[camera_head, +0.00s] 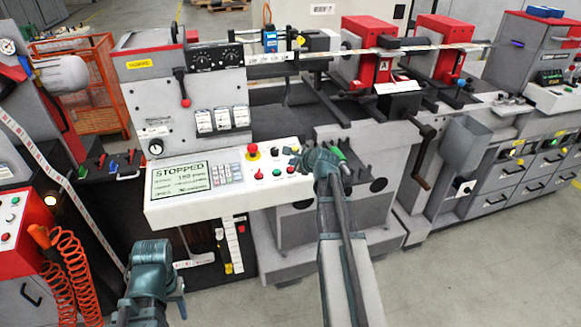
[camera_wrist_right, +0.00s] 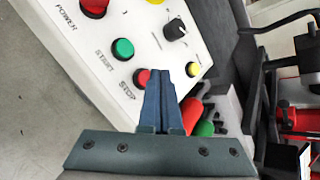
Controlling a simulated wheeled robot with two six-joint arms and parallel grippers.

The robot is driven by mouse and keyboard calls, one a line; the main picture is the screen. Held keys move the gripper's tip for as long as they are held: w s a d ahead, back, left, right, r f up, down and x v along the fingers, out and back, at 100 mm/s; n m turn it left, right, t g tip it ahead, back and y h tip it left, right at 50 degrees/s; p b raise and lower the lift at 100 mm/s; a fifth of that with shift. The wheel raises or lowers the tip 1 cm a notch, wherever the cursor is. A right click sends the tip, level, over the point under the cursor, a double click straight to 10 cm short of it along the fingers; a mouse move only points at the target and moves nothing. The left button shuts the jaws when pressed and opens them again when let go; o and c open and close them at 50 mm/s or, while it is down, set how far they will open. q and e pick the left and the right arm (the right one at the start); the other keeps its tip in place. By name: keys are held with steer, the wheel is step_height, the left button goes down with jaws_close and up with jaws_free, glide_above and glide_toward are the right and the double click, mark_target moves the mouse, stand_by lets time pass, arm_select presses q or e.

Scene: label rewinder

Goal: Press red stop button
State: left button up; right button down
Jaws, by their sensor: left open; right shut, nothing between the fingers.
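The control panel (camera_head: 215,205) is a white sloped box with a screen that reads STOPPED and a row of buttons. The small red stop button (camera_wrist_right: 142,76), with a STOP label beside it, is near the fingertips in the right wrist view. It also shows in the head view (camera_head: 291,168) at the right end of the row. My right gripper (camera_wrist_right: 164,73) is shut and empty, its tips over the panel just beside the stop button. I cannot tell whether they touch the panel. My left gripper (camera_head: 178,302) is open, low at the left, away from the panel.
A green button (camera_wrist_right: 122,48) and another red button (camera_wrist_right: 95,8) lie along the same row. A black knob (camera_wrist_right: 175,30) and a yellow button (camera_wrist_right: 193,70) are close by. A larger red mushroom button (camera_head: 252,151) stands up at the panel's back. A crank handle (camera_head: 422,160) is to the right.

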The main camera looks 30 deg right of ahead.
mark_target(294, 176)
steer(key=r+p, duration=0.5)
steer(key=shift+s+a, duration=0.1)
steer(key=shift+s, duration=0.3)
stand_by(0.8)
steer(key=s+a+f+n+g+y, duration=0.1)
steer(key=s+a+f+n+g, duration=0.2)
steer(key=a+n, duration=0.65)
steer(key=s+a+f+n+g+y, duration=0.2)
steer(key=s+a+f+n, duration=0.15)
steer(key=a, duration=1.05)
steer(key=s+a+f+n+g+h, duration=0.1)
steer(key=s+a+n+g+h, duration=0.1)
steer(key=s+a+n, duration=0.5)
steer(key=s+a+f+n+g+h, duration=0.1)
steer(key=s+a+n+g, duration=0.3)
steer(key=s+n, duration=0.7)
steer(key=s+a, duration=0.1)
steer(key=a, duration=0.1)
steer(key=shift+s+a+f+h, duration=0.2)
steer(key=shift+a+f+h, duration=0.1)
steer(key=shift+a+h, duration=0.1)
